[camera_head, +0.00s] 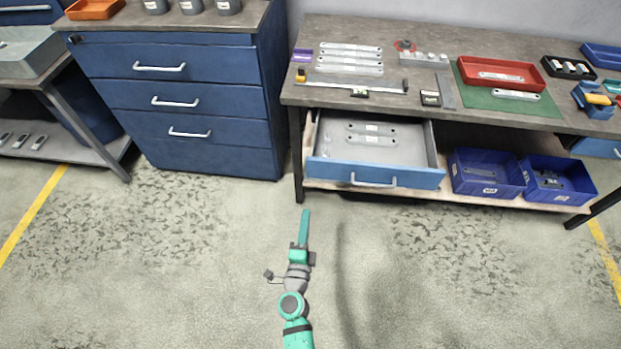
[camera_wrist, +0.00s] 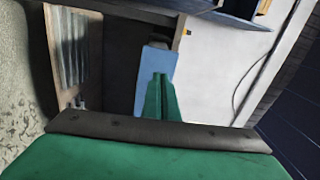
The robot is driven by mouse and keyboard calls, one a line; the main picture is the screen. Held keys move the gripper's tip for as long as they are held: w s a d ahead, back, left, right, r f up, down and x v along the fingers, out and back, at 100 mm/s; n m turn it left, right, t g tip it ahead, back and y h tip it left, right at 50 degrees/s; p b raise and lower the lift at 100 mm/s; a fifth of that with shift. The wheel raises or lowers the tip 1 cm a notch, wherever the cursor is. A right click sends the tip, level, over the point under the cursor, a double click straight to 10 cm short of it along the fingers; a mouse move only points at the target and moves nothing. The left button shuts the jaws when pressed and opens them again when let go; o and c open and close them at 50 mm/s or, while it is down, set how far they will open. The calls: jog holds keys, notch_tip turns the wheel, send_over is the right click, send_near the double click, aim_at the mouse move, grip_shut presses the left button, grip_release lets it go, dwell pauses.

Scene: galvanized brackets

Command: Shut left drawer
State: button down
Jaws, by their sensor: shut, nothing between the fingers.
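The left drawer (camera_head: 409,158) under the workbench is pulled out. It has a blue front with a silver handle (camera_head: 373,181), and galvanized brackets (camera_head: 371,133) lie inside it. In the wrist view the shut green fingers (camera_wrist: 161,82) overlap a blue panel (camera_wrist: 157,62), which looks like part of the drawer front.
The workbench (camera_head: 440,103) carries brackets, a caliper, a red tray (camera_head: 500,66) and a green mat. Blue bins (camera_head: 487,187) stand on the lower shelf right of the drawer. A blue cabinet (camera_head: 185,105) stands to the left. The floor in front is clear.

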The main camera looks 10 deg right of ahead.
aim_at(312, 170)
jog(key=shift+m, duration=0.4)
jog(key=x, duration=1.5)
jog(key=shift+w+f, duration=0.1)
jog(key=shift+w, duration=0.25)
